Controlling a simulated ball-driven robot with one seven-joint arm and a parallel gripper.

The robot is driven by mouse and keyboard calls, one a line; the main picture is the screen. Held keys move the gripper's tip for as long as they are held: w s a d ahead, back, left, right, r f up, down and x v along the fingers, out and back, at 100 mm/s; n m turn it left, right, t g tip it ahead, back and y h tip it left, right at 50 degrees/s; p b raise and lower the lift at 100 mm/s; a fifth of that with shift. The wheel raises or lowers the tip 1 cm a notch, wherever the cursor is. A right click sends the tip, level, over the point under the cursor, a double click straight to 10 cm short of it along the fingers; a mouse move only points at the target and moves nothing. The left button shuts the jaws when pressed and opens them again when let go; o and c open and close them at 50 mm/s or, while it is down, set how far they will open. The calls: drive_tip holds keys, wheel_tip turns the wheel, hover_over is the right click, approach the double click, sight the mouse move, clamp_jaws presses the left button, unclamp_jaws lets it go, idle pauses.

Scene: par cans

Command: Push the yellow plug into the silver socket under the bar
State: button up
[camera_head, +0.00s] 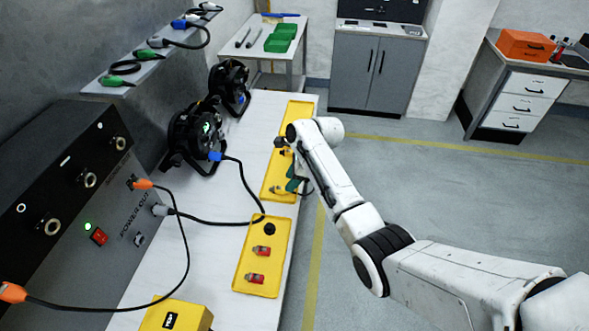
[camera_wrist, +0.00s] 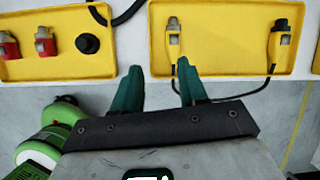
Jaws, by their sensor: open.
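In the wrist view, a cable with two yellow ends lies in the far yellow tray (camera_wrist: 225,62). The yellow plug with a silver tip (camera_wrist: 173,40) is at left; the yellow end with a black tip (camera_wrist: 279,45) is at right. In the head view, the silver-tipped plug (camera_head: 277,190) lies near the gripper. My gripper (camera_head: 294,180) is over this tray's outer edge; its teal fingers (camera_wrist: 159,70) are open, empty and apart from the plug.
A nearer yellow tray (camera_head: 240,275) holds two red connectors (camera_head: 261,251) and a black round part (camera_head: 269,229). Black lamps (camera_head: 195,138) stand behind on the bench (camera_head: 215,245). Orange-ended and blue-ended cables cross the bench. A yellow box (camera_head: 175,315) stands in front.

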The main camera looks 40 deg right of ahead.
drive_tip(key=shift+w+d+r+m, duration=0.25)
drive_tip(key=shift+w+d+m, duration=0.05)
drive_tip(key=shift+d+m, duration=0.15)
drive_tip(key=shift+w+d+r+m, duration=0.25)
drive_tip(key=shift+d+m, duration=0.2)
drive_tip(key=b, duration=0.5)
hover_over(283, 188)
drive_tip(key=s+d, duration=0.1)
drive_tip(key=s, duration=0.1)
wheel_tip(283, 188, down, 4)
drive_tip(key=shift+d+f, duration=0.1)
drive_tip(key=shift+o, duration=0.8)
drive_tip(key=shift+r+p, duration=0.4)
drive_tip(key=shift+p, duration=0.15)
drive_tip(key=shift+w+p, duration=0.1)
drive_tip(key=shift+p, duration=0.5)
